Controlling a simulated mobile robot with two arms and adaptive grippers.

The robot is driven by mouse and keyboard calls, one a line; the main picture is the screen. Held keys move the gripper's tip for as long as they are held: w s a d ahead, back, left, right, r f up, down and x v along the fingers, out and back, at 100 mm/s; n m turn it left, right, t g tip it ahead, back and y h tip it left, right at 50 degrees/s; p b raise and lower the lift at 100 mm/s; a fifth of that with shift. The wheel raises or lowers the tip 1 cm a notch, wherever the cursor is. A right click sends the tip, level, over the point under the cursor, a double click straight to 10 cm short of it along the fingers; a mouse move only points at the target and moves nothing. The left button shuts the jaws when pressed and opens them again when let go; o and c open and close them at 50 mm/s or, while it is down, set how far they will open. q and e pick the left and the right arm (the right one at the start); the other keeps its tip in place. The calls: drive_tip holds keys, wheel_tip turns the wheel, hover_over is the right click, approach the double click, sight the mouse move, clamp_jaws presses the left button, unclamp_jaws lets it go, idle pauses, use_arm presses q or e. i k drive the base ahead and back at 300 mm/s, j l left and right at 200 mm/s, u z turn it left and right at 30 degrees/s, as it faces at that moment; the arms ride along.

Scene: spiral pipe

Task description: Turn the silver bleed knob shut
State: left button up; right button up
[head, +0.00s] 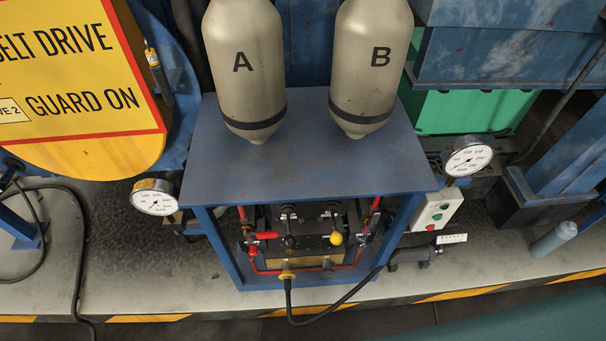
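I cannot pick out the silver bleed knob for certain; it is too small or hidden. A dark grey fitting (410,256) with a small white tag (452,239) sticks out to the right of the blue stand, below the button box. Under the blue stand (300,175) is a valve block (300,258) with a red lever (262,236), a yellow ball knob (336,239) and a black ball knob (290,242). Neither of my grippers shows in the head view.
Vessels A (243,70) and B (372,70) stand on the blue stand. Gauges (154,197) (468,157) flank it. A button box (437,211) sits on the right. A black cable (330,315) loops in front. A grey-blue cylinder (553,239) leans far right.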

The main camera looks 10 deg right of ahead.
sight(362, 241)
drive_tip(key=z, duration=0.9)
drive_tip(key=l, duration=0.25)
